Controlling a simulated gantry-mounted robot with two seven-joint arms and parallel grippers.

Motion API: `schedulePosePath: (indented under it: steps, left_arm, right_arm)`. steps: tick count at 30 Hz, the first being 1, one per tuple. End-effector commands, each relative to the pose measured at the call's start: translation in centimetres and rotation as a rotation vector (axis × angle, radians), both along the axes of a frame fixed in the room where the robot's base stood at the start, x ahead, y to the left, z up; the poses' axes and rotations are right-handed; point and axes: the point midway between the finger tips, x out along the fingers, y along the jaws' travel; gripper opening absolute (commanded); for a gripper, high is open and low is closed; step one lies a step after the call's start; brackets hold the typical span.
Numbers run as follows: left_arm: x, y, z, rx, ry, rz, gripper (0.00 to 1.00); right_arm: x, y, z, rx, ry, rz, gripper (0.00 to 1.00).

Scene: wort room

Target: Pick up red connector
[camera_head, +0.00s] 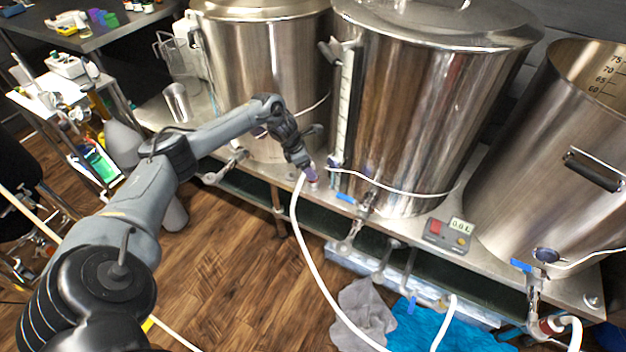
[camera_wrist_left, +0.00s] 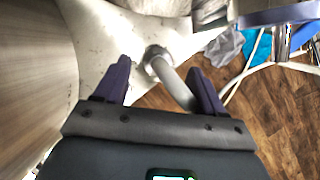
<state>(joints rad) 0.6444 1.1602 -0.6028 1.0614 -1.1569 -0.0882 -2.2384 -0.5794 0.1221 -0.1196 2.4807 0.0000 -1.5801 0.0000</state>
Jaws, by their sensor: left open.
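My left gripper (camera_head: 309,174) is at the front edge of the steel bench, below the gap between two kettles. In the left wrist view its two purple fingers (camera_wrist_left: 158,70) are open. A red connector (camera_head: 551,325) shows at the lower right, on another white hose (camera_head: 574,334). My right gripper is not in view.
Large steel kettles (camera_head: 430,110) stand on the bench (camera_head: 470,268). Valves with blue handles (camera_head: 346,199) stick out in front. A small controller (camera_head: 448,236) sits on the bench. Blue and grey cloths (camera_head: 365,308) lie below. The wooden floor (camera_head: 235,265) is open in front.

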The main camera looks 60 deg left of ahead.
Motion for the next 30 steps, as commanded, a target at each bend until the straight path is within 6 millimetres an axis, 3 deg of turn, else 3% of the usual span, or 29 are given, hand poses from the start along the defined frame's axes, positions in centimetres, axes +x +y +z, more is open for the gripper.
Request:
schedulePosePath:
  steps: [15, 24, 30]
  left_arm:
    - [2.2, -0.6, -4.6, -0.001, -0.002, 0.001, 0.70]
    - [2.2, -0.5, -4.8, 0.002, -0.001, 0.001, 0.70]
    - [2.2, -0.5, -4.8, 0.002, -0.001, 0.001, 0.41]
  right_arm:
    - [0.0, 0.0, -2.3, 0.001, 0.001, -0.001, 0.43]
    - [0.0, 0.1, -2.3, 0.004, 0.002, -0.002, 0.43]
    - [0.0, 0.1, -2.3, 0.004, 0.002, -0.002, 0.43]
